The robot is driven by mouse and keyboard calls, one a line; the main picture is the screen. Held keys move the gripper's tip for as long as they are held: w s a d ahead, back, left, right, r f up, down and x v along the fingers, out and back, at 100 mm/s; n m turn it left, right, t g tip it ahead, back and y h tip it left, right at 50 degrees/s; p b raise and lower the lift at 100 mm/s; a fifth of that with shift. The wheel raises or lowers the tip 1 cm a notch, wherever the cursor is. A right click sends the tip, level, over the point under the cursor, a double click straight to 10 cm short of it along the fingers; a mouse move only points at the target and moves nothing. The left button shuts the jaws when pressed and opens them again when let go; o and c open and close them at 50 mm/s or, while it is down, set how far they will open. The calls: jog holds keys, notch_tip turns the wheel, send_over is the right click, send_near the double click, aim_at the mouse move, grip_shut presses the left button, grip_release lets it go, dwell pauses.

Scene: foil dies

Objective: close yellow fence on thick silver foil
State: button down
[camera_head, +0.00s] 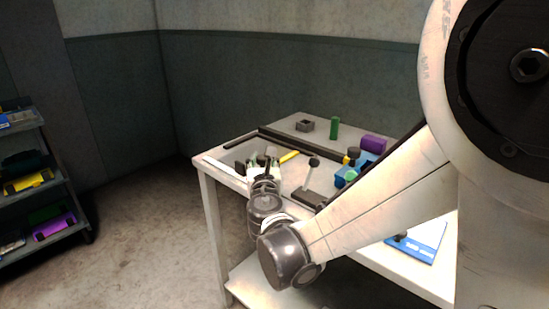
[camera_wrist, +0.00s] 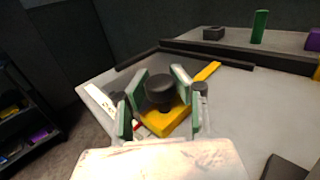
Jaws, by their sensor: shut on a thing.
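The yellow fence (camera_wrist: 176,121) lies on the table's left part, with a round black knob (camera_wrist: 160,88) on top and a thin yellow bar (camera_wrist: 208,71) running to the upper right. In the head view its yellow bar (camera_head: 290,156) shows just right of my gripper (camera_head: 265,163). My gripper (camera_wrist: 160,92) has pale green pads on both sides of the knob and is shut on it. A pale strip (camera_wrist: 99,101) lies left of the fence; I cannot tell if it is the thick silver foil. The fence's contact with any foil is hidden.
A dark bar (camera_head: 240,140) lies along the table's far left edge. A raised shelf behind holds a grey square block (camera_head: 305,125), a green cylinder (camera_head: 334,128) and a purple block (camera_head: 373,143). A lever device (camera_head: 311,180) stands right of my gripper.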

jog(key=shift+w+a, duration=0.95)
jog(key=shift+a, duration=0.2)
jog(key=c, duration=1.3)
grip_release()
jog(key=shift+c, duration=0.2)
jog(key=s, duration=1.2)
jog(key=shift+d, duration=0.45)
